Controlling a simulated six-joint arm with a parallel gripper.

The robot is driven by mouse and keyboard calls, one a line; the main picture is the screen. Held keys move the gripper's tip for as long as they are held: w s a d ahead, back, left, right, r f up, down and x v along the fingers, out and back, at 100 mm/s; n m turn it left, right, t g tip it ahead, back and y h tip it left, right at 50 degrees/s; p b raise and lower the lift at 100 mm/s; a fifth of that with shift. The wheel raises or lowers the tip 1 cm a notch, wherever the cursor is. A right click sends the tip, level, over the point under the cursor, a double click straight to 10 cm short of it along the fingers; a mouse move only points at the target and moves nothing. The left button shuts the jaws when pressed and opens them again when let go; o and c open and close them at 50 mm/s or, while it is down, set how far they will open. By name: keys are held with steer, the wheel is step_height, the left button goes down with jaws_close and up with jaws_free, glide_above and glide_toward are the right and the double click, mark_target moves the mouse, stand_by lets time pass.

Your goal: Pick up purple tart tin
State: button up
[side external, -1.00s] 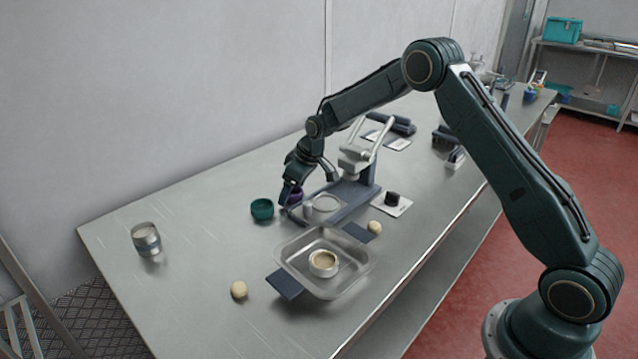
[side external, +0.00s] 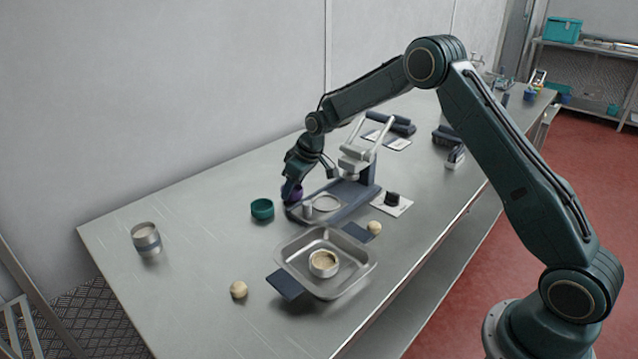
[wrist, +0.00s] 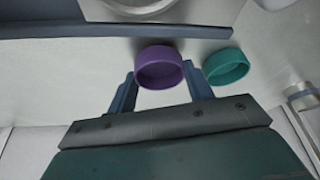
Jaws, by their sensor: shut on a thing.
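The purple tart tin (wrist: 160,68) is a small round cup. In the wrist view it sits between the two fingers of my gripper (wrist: 160,85). My gripper (side external: 292,190) is shut on it. In the side external view the purple tin (side external: 295,193) is partly hidden by the fingers. It is at the left end of the press's base, at or just above the table; the exact height is hard to tell.
A teal tart tin (side external: 262,209) stands close by on the left. The press (side external: 352,185) with its dark base is just to the right. A metal tray (side external: 325,285) holding a filled tin is in front. A metal canister (side external: 146,238) and a dough ball (side external: 238,289) stand at left.

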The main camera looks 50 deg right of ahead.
step_height(320, 180, up, 19)
stand_by(0.6)
stand_by(0.5)
steer(key=s+d+f, duration=0.2)
steer(key=s+f, duration=0.8)
steer(key=shift+f, duration=0.2)
steer(key=shift+d+f, duration=0.1)
steer(key=shift+f, duration=0.1)
steer(key=shift+f, duration=2.75)
steer(key=shift+f, duration=0.75)
stand_by(0.5)
